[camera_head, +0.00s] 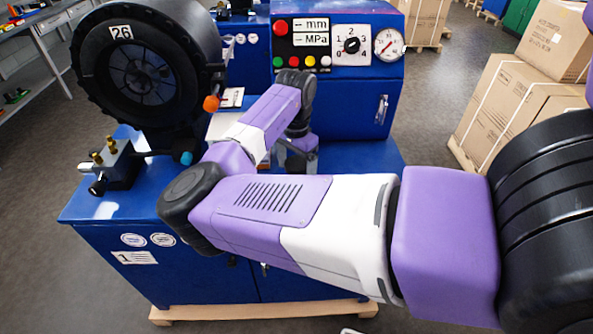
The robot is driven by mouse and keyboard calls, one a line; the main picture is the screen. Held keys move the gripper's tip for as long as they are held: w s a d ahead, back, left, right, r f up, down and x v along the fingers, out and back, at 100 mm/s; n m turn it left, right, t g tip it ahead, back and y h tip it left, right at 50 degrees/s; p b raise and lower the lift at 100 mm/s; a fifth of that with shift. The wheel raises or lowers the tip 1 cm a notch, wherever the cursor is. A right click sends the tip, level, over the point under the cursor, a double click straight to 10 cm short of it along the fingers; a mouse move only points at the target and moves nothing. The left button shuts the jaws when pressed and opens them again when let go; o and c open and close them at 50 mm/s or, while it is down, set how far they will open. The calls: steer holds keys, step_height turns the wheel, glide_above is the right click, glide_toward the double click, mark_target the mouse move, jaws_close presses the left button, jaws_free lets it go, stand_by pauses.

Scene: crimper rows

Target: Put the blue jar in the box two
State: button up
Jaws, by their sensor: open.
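I cannot make out a blue jar in this view; my own arm covers much of the bench. No box marked two can be identified. A pale box-like thing (222,126) stands on the blue bench (105,205), partly hidden behind my forearm. My gripper (301,165) points down over the bench in front of the machine's control cabinet. It is open, small in the view and partly hidden by my arm. I cannot see anything between its fingers.
A crimping machine with a black round head (140,75) marked 26 stands at the left. Its blue control cabinet (345,105) with dial and gauge rises behind my gripper. A brass-fitted block (112,167) sits at the bench's left. Cardboard boxes (510,105) stand on the right.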

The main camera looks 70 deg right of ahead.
steer(key=shift+f, duration=0.5)
jaws_close()
steer(key=shift+r, duration=0.1)
